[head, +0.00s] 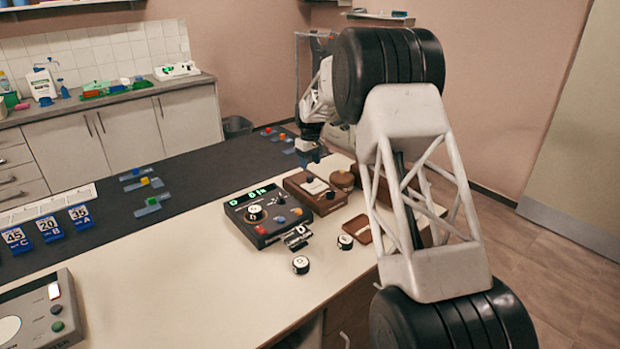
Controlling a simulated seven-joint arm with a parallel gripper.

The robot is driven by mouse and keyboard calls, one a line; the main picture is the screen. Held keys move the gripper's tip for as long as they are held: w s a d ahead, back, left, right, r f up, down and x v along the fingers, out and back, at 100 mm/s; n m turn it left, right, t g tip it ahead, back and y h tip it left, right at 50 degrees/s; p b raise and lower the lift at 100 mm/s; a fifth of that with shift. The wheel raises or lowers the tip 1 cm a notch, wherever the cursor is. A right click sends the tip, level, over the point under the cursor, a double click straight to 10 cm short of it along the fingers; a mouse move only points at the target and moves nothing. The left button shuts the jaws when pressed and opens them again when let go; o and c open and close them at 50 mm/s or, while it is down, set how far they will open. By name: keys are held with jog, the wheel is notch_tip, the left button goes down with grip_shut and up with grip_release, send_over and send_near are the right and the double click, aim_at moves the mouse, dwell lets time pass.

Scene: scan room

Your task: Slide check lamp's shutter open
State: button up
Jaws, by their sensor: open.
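A brown box (307,202) with a pale panel on top and a small dark knob at its right sits on the white counter, right of the middle. It looks like the check lamp, but I cannot read a label on it. How far its shutter is open is too small to tell. My gripper (312,156) is open, above and behind the brown box in the picture. It appears apart from the box, and nothing shows between its fingers.
A dark console (268,228) with a green display stands left of the brown box. A round brown pot (343,180) and a small brown tray (357,229) are on its right. Loose dials (301,265) lie in front. A grey device (40,312) sits at lower left. The counter's front middle is clear.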

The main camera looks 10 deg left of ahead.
aim_at(310, 176)
jog(key=shift+f, duration=3.5)
grip_shut()
